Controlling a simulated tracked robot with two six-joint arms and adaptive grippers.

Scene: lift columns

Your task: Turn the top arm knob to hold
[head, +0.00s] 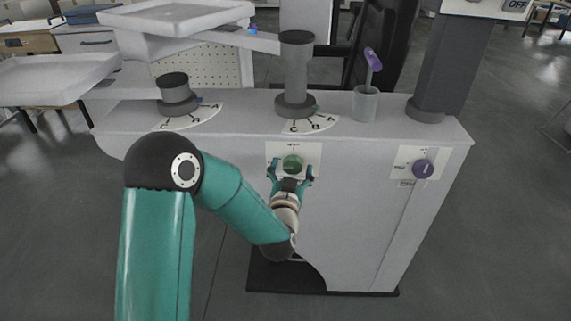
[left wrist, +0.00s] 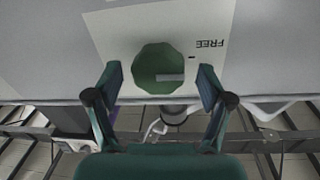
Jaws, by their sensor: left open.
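A round green knob (head: 292,162) sits on a pale label plate (head: 273,150) on the front of the grey column base. In the left wrist view the knob (left wrist: 158,62) has a pale pointer mark toward the right, near a tick and the upside-down word FREE (left wrist: 210,43). My left gripper (head: 291,176) is open in front of it. In the left wrist view its fingers (left wrist: 159,80) stand on either side of the knob's near part, with gaps; contact is not visible. A hold mark is not readable. My right gripper is not in view.
On the base's top stand a short dark post (head: 175,92), a taller column (head: 295,75) and a grey cup (head: 365,103) with a purple-headed lever. Pale trays (head: 175,18) overhang at upper left.

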